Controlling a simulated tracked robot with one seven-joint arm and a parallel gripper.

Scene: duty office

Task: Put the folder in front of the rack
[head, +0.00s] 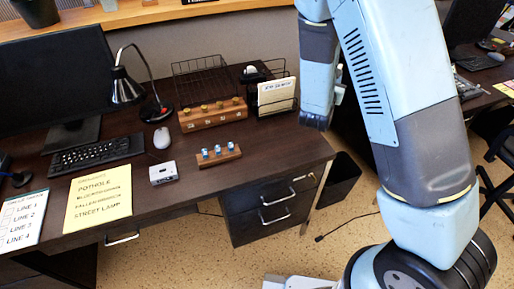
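A white card-like piece with dark lettering (277,95) stands upright in or against a dark wire holder (279,70) at the right back of the desk; it may be the folder, but I cannot be sure. A long wooden rack (212,118) holds several yellow-topped pieces, just left of the lettered piece. A shorter wooden rack (218,157) with several blue-topped pieces is in front of it. The dark end of my arm, where my gripper (316,122) seems to be, hangs right of the desk. Its fingers cannot be made out, and I see nothing held there.
A wire basket (201,79) stands behind the long rack. Bare desk (275,150) lies right of the short rack.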

